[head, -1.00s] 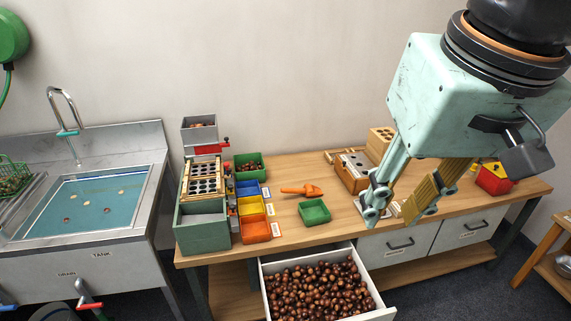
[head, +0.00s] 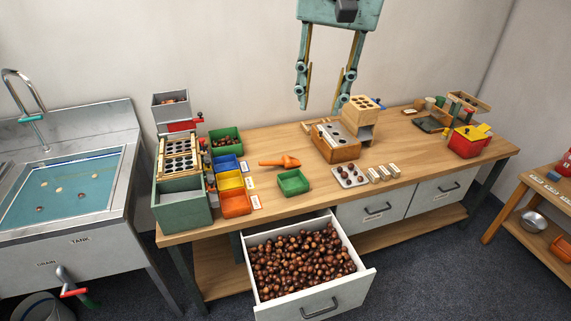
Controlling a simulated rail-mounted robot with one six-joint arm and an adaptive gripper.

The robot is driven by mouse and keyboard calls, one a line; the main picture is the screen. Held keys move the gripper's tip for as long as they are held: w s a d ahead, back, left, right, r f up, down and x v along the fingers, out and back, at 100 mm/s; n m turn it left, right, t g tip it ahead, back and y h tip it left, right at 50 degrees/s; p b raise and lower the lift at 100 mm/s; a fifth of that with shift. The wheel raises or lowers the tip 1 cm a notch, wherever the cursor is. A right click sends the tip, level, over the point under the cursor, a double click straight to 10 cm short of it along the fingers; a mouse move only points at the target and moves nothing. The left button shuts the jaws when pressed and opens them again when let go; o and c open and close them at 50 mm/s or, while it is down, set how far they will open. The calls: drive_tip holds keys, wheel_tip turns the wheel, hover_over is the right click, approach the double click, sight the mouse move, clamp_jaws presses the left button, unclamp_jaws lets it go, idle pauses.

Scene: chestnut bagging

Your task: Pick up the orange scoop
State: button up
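The orange scoop (head: 281,161) lies on the wooden bench, behind the small green tray and to the right of the colored bins. My gripper (head: 320,106) hangs in the air at the top of the head view, to the right of the scoop and above the wooden block with holes. Its two fingers are spread wide apart with nothing between them. The scoop is apart from the gripper and fully visible.
A small green tray (head: 293,182) stands just in front of the scoop. Blue, yellow and orange bins (head: 236,203) are to its left. A wooden block with holes (head: 360,112) stands to its right. An open drawer (head: 365,279) full of chestnuts juts out below.

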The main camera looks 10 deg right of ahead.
drive_tip(key=w+f+m, duration=0.3)
drive_tip(key=w+f, duration=0.1)
drive_tip(key=w, duration=1.2)
drive_tip(key=m+g, duration=0.3)
drive_tip(key=m, duration=0.5)
hover_over(275, 161)
wheel_tip(275, 161, down, 35)
drive_tip(key=shift+w+a+f+m, duration=0.1)
drive_tip(key=shift+f+m, duration=0.2)
drive_tip(key=shift+f+b, duration=0.9)
drive_tip(key=shift+f, duration=3.4)
drive_tip(key=shift+f+b, duration=0.85)
drive_tip(key=shift+f, duration=1.75)
